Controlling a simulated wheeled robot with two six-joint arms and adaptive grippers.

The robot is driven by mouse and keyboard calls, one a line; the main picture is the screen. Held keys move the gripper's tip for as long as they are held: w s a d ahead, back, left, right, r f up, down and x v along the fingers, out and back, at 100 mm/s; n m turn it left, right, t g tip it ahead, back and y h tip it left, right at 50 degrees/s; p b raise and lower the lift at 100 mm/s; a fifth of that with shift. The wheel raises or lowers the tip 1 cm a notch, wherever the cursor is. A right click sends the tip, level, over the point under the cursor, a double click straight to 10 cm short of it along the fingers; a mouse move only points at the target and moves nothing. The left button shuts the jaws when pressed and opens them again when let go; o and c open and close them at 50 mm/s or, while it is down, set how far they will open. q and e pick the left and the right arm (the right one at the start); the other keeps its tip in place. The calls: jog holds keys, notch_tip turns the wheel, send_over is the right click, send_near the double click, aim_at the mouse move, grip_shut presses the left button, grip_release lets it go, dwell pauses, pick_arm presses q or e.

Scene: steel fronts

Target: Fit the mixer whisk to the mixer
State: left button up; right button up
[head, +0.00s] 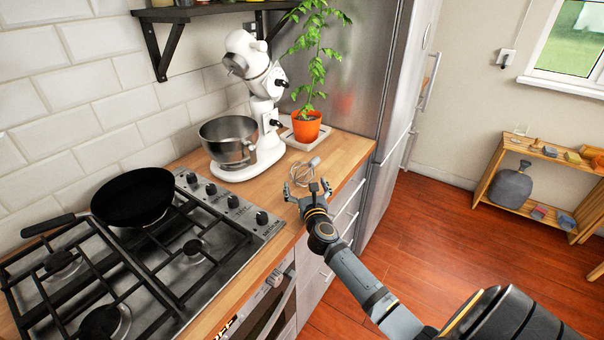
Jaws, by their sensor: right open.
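The white mixer (259,85) stands on the wooden counter against the tiled wall, its head tilted up. Its steel bowl (229,139) sits on the mixer's base below the head. The whisk (304,172) lies on the counter to the right of the mixer, its wire end toward the left and its grey hub toward the upper right. My right gripper (307,190) is open at the counter's front edge, with its fingers just in front of the whisk. Whether a finger touches the whisk I cannot tell. My left gripper is out of view.
A potted plant (307,126) stands on a white tray behind the whisk, beside the steel fridge (352,70). A gas hob with a black pan (134,197) takes up the counter at left. A shelf (211,10) hangs above the mixer. Little bare counter surrounds the whisk.

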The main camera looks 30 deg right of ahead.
aim_at(302, 174)
jog(key=shift+w+d+r, duration=0.15)
jog(key=shift+w+d, duration=0.05)
jog(key=shift+w, duration=0.15)
jog(key=x, duration=0.4)
jog(key=shift+w, duration=0.2)
jog(key=shift+s, duration=0.15)
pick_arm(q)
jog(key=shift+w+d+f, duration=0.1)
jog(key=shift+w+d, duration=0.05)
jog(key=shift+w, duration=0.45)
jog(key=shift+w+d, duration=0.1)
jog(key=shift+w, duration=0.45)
pick_arm(e)
jog(key=c, duration=1.2)
